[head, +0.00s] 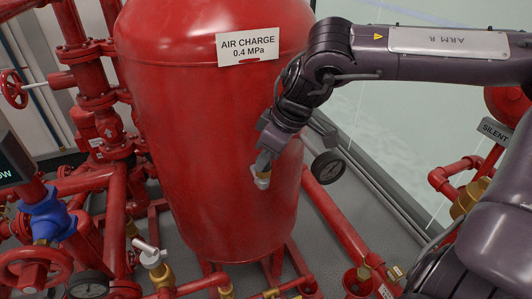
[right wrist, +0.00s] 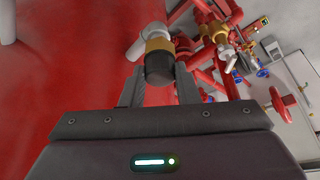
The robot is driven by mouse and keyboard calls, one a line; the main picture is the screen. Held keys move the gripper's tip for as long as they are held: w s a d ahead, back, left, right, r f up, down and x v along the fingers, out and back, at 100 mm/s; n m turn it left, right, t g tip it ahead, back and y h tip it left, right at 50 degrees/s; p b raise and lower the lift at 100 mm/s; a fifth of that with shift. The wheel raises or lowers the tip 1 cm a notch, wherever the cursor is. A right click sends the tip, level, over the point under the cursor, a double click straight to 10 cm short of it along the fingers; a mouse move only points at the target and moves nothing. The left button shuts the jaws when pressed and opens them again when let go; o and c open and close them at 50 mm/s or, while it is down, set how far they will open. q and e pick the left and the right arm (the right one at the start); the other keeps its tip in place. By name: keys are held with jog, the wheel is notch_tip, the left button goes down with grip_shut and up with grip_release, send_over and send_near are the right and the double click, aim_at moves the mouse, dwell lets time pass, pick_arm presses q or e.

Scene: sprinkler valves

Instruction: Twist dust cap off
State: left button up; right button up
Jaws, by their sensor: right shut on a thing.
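The black dust cap (right wrist: 159,68) sits on the end of a fitting with a brass ring (right wrist: 157,44) and a pale metal body. In the right wrist view the cap lies between the two fingertips of my right gripper (right wrist: 160,84), which is shut on it. In the head view my right gripper (head: 265,163) points down at the front right of the red air tank (head: 200,120). The pale and brass fitting (head: 262,181) shows just below the fingers; the cap itself is hidden there. My left gripper is not in view.
Red pipes and valves crowd the left. A brass valve with a pale lever (head: 152,258) stands at the lower left. A red pipe (head: 340,222) runs along the floor beside the glass wall.

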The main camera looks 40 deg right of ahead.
dwell(0.4)
jog(key=shift+n+g+y+p, duration=0.4)
jog(key=shift+n+g+p, duration=0.1)
jog(key=shift+n, duration=0.9)
jog(key=shift+d+n, duration=0.1)
jog(key=shift+n, duration=0.7)
jog(key=shift+y, duration=0.3)
jog(key=shift+w+r+p, duration=0.1)
jog(key=shift+r+p, duration=2.55)
jog(key=shift+r, duration=0.6)
